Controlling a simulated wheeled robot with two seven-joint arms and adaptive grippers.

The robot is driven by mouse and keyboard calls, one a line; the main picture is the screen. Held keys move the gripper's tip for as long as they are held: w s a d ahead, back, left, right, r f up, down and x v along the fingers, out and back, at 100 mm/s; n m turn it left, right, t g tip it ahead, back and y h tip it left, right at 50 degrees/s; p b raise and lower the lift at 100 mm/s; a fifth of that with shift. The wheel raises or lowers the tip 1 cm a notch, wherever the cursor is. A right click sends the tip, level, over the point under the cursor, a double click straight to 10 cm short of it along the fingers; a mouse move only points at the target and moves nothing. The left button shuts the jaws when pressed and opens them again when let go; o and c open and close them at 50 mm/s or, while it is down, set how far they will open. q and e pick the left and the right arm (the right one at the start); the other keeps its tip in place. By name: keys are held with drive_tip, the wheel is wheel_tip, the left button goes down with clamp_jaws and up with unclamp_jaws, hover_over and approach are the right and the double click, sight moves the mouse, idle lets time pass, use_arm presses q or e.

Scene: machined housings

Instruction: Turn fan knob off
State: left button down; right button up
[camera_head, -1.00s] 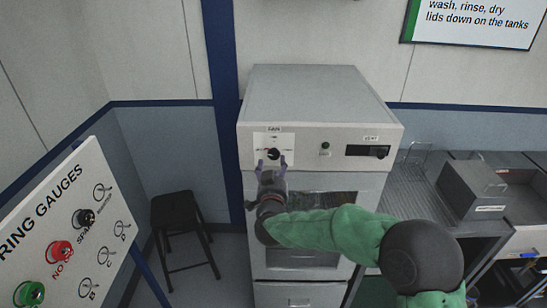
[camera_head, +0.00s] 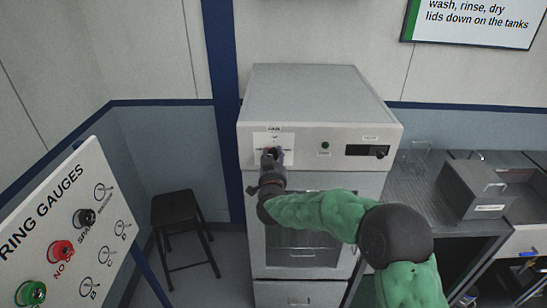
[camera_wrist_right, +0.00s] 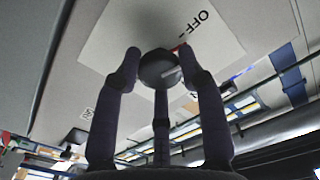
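The fan knob (camera_head: 274,153) is a small dark round knob on a white label plate (camera_head: 259,140) at the upper left of the grey cabinet's front. In the right wrist view the knob (camera_wrist_right: 160,69) sits between my fingertips, with "OFF" printed on the plate beside it and a red mark by its edge. My right gripper (camera_head: 273,157) is at the plate, its fingers closed in on both sides of the knob and seeming to touch it; it also shows in the wrist view (camera_wrist_right: 160,62). The knob is partly hidden in the head view. My left gripper is not in view.
A black stool (camera_head: 178,206) and a gauge board (camera_head: 70,225) stand left. A metal bench with a grey box (camera_head: 475,190) is at right.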

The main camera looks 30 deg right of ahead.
drive_tip(key=shift+n, duration=1.7)
drive_tip(key=o, duration=1.1)
drive_tip(key=shift+o, duration=0.2)
drive_tip(key=v, duration=1.2)
drive_tip(key=shift+s, duration=0.1)
